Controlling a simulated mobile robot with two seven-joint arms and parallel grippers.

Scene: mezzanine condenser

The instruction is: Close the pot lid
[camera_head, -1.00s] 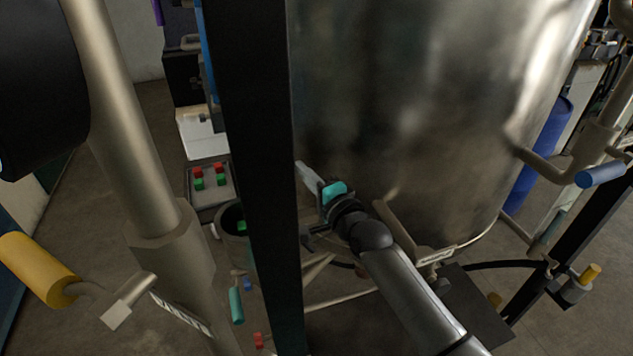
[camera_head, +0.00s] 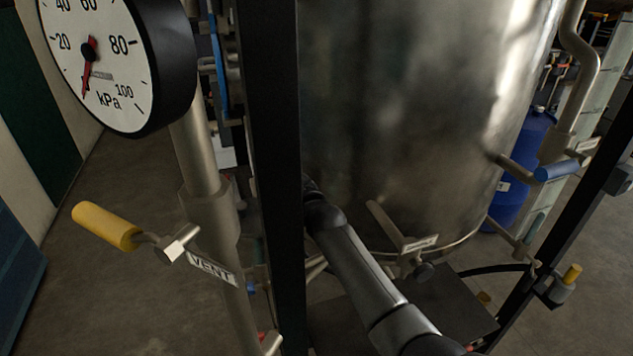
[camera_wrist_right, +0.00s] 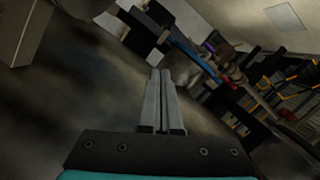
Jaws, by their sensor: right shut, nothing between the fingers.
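I cannot make out a pot lid in either current view. A large shiny metal vessel (camera_head: 410,110) fills the middle of the head view; its top is out of frame. My right arm (camera_head: 350,262) reaches up from the bottom in front of the vessel, and its end goes behind the black post. My right gripper (camera_wrist_right: 162,74) shows in the wrist view, its two grey fingers together with nothing between them. The fingers point toward dim, blurred equipment. My left gripper is not in view.
A black upright post (camera_head: 272,170) stands left of the vessel. A pressure gauge (camera_head: 95,60) and a yellow-handled vent valve (camera_head: 105,226) are at left. A blue-handled valve (camera_head: 556,171) and a blue drum (camera_head: 520,165) are at right. Bare floor shows at lower left.

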